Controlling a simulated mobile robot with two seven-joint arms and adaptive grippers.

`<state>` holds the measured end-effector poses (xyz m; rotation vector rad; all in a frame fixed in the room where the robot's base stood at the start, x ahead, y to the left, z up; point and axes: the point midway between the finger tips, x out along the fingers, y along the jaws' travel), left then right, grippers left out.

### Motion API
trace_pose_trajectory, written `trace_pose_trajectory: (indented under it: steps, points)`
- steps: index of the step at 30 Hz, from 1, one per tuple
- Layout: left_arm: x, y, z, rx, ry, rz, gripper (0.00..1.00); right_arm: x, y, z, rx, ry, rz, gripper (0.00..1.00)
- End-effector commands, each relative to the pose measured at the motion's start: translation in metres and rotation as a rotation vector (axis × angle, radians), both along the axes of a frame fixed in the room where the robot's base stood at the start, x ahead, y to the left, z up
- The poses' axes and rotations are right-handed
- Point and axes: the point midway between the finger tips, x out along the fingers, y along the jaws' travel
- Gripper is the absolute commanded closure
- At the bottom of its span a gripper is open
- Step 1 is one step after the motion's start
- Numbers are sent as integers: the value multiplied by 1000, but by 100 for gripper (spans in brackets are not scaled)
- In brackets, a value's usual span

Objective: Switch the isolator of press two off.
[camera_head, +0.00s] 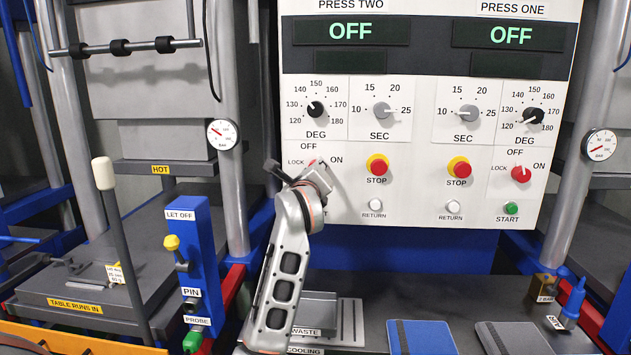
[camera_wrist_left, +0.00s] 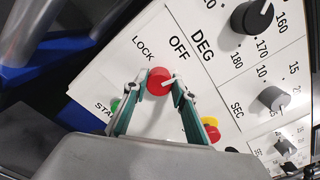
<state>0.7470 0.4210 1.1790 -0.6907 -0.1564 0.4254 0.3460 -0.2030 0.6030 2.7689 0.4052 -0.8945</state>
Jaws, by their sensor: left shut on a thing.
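The isolator of press two is a red knob (camera_wrist_left: 159,82) on the white control panel, with LOCK, OFF and ON marked around it. In the head view only a bit of it (camera_head: 312,162) shows past my gripper. My left gripper (camera_wrist_left: 160,88) is shut on the knob, one finger on each side. It also shows in the head view (camera_head: 297,176). The ON label is hidden there. My right gripper is not in view.
To the right are the red STOP button (camera_head: 376,166) and white RETURN button (camera_head: 374,206) of press two. Press one's red isolator (camera_head: 521,174) sits farther right. Both press displays read OFF. The green start button (camera_wrist_left: 115,106) is near my left finger, and a blue post (camera_head: 197,255) stands left.

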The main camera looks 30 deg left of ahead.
Motion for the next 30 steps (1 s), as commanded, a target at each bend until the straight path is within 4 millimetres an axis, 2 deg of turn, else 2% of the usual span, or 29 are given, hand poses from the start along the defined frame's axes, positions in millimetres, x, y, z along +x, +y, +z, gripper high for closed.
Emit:
trace_pose_trajectory:
  steps: [1, 2, 15, 24, 30]
  points:
    - [1, -1, -9, -44, -15, -1, 95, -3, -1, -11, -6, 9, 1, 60]
    - [2, -1, -9, -70, -26, -2, 95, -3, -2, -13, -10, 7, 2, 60]
    - [1, 1, -8, -378, -173, 0, 95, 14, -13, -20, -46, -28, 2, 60]
    - [0, 1, -6, -480, -223, 1, 95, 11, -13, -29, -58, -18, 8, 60]
    - [0, 1, -4, -502, -234, 0, 95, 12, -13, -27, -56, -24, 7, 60]
